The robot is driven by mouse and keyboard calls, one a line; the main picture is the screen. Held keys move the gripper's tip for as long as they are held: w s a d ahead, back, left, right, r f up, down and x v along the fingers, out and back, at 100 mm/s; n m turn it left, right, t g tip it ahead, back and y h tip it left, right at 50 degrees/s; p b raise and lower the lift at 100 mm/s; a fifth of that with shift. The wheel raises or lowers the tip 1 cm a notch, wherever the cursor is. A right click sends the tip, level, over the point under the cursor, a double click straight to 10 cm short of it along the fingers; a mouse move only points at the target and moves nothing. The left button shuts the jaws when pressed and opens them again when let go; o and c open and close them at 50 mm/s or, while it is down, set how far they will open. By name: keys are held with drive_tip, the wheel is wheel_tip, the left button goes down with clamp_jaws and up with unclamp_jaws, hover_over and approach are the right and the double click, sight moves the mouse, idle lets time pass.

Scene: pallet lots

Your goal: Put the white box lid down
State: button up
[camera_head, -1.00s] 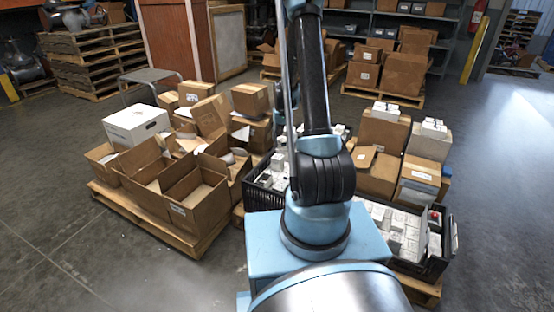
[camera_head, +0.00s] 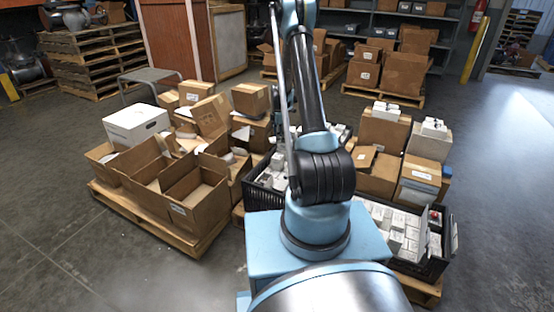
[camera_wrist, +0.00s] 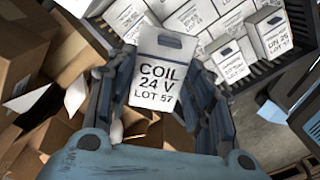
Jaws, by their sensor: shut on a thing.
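My gripper (camera_wrist: 165,68) is shut on a white box (camera_wrist: 158,82) in the wrist view, with one finger on each side of it. The face towards the camera reads "COIL 24 V LOT 57" and has a dark blue patch near its top. The frames do not show clearly whether it has a separate lid. It is held in front of a black crate (camera_wrist: 291,75) of similar white boxes and above brown cardboard. In the head view my arm hides the gripper and the held box. A larger white box (camera_head: 135,124) stands on the left pallet.
Open brown cartons (camera_head: 196,195) crowd the left pallet (camera_head: 150,222). A black crate (camera_head: 446,253) of white boxes stands at the right, with stacked cartons (camera_head: 383,134) behind it. Open floor (camera_head: 60,200) lies left of the pallet.

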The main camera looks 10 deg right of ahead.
sight(278, 156)
drive_tip(key=shift+w+f+n, duration=0.55)
drive_tip(key=shift+f+n, duration=0.4)
drive_tip(key=shift+f, duration=1.1)
drive_tip(key=shift+w+f+n, duration=0.6)
drive_tip(key=shift+f+n, duration=0.4)
drive_tip(key=shift+f, duration=1)
drive_tip(key=shift+w+f+n, duration=0.55)
drive_tip(key=shift+f+n, duration=0.4)
drive_tip(key=shift+f, duration=1.1)
drive_tip(key=o, duration=0.8)
drive_tip(key=shift+f, duration=0.1)
drive_tip(key=shift+o, duration=0.2)
